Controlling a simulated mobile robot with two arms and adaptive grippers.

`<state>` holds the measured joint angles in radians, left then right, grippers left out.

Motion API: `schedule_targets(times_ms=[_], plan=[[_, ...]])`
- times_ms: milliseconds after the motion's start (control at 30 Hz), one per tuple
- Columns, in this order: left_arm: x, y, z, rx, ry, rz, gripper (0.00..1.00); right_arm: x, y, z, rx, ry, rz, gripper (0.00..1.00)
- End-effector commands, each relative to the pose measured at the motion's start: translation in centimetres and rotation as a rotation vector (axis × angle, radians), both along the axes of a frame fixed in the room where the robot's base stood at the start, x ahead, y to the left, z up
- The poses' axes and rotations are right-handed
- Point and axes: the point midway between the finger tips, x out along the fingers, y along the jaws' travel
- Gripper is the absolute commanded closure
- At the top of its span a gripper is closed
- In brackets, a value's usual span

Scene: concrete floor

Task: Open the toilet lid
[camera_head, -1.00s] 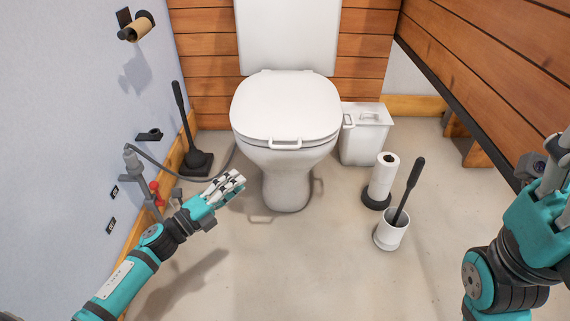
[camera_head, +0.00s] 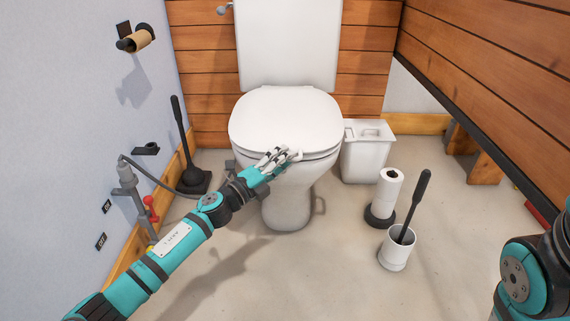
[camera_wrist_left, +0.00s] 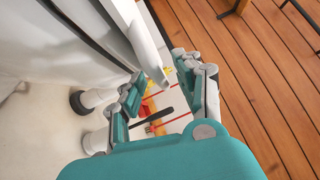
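The white toilet (camera_head: 287,195) stands against the wooden back wall, its lid (camera_head: 285,112) down. My left gripper (camera_head: 280,157) is at the lid's front edge, where its fingers cover most of the front handle. In the left wrist view the two fingers (camera_wrist_left: 160,92) are spread apart, and the white handle bar (camera_wrist_left: 150,50) reaches toward the gap between them. I cannot tell whether they touch it. My right gripper is out of view; only part of my right arm shows at the lower right.
Right of the toilet stand a white bin (camera_head: 365,158), a paper roll holder (camera_head: 381,213) and a brush in a white cup (camera_head: 396,252). A plunger (camera_head: 192,178) and a hose sprayer (camera_head: 128,178) are on the left. A wooden partition (camera_head: 490,70) bounds the right side.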

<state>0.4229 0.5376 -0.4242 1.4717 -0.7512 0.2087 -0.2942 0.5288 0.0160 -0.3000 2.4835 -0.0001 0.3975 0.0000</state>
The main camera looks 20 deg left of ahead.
Motion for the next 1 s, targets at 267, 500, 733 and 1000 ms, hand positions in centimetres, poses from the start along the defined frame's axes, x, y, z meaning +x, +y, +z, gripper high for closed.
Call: schedule_targets(times_ms=[267, 500, 733, 1000], plan=[[0.62, -0.36, 0.14, 0.0, 0.0, 0.0, 0.66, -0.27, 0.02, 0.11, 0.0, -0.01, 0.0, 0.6], [0.59, -0.36, 0.12, -0.001, 0.0, 0.0, 0.83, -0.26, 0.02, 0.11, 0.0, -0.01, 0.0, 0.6], [0.57, -0.36, 0.08, 0.0, 0.001, 0.0, 1.0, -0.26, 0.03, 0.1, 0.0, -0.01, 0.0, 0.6], [0.56, -0.35, -0.02, 0.001, 0.002, 0.0, 1.0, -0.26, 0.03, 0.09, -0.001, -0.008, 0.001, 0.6]])
